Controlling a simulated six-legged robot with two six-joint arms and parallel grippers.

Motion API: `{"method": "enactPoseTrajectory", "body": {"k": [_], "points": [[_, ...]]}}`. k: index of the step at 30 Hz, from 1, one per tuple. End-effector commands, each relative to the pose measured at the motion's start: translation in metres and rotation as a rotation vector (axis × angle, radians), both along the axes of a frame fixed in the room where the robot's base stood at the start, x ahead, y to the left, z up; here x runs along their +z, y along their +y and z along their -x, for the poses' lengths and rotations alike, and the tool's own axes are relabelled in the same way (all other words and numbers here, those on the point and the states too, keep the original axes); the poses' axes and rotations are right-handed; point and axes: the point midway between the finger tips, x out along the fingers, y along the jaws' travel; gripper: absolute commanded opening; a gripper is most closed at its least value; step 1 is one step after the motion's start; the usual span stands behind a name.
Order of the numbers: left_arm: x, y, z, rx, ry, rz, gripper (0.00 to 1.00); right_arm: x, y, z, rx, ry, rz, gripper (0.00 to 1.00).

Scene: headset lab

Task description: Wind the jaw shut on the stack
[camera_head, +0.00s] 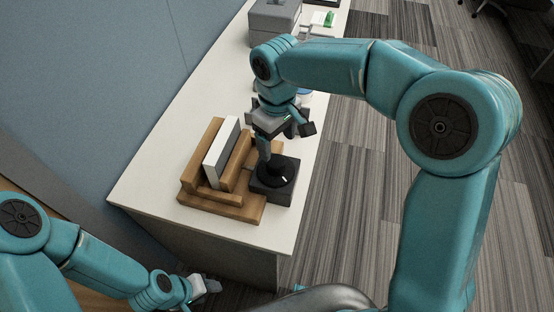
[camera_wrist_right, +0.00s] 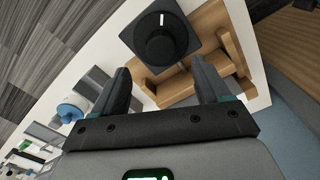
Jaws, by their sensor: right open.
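A wooden press (camera_head: 222,205) stands on the near end of the white table. A white upright stack (camera_head: 220,152) sits between its wooden back wall (camera_head: 201,147) and its wooden jaw (camera_head: 238,163). I cannot tell whether the jaw touches the stack. A round black knob (camera_head: 276,167) with a white mark sits on a dark square box at the press's right side; the knob also shows in the right wrist view (camera_wrist_right: 160,40). My right gripper (camera_head: 284,142) is open and empty, above the knob, apart from it. My left gripper (camera_head: 206,288) is low beside the table's near end; its fingers are unclear.
The white table (camera_head: 170,160) runs away from me, with a blue-grey wall on its left and striped carpet on its right. A grey box (camera_head: 274,20) and a green item (camera_head: 329,19) are at the far end. A blue round item (camera_wrist_right: 68,112) shows in the wrist view.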

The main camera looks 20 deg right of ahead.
Motion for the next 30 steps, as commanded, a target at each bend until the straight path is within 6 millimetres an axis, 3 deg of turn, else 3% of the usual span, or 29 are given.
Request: {"method": "enactPoseTrajectory", "body": {"k": [6,12,24,29,30], "points": [[0.001,0.0,0.0,0.0,0.0,0.0,0.51,-0.05,0.0,0.001,-0.001,0.005,0.002,0.75],[0.002,0.0,0.0,0.0,0.0,0.0,0.51,-0.078,0.0,0.0,-0.001,0.002,0.0,0.75],[0.002,0.0,0.0,0.0,0.0,0.0,0.51,-0.087,0.0,0.0,-0.001,0.0,0.0,0.75],[0.002,0.0,0.0,0.0,0.0,0.0,0.51,-0.087,0.0,0.0,-0.001,0.0,0.0,0.23],[0.002,0.0,0.0,0.0,0.0,0.0,0.51,-0.087,0.0,0.0,-0.001,0.0,0.0,0.23]]}}
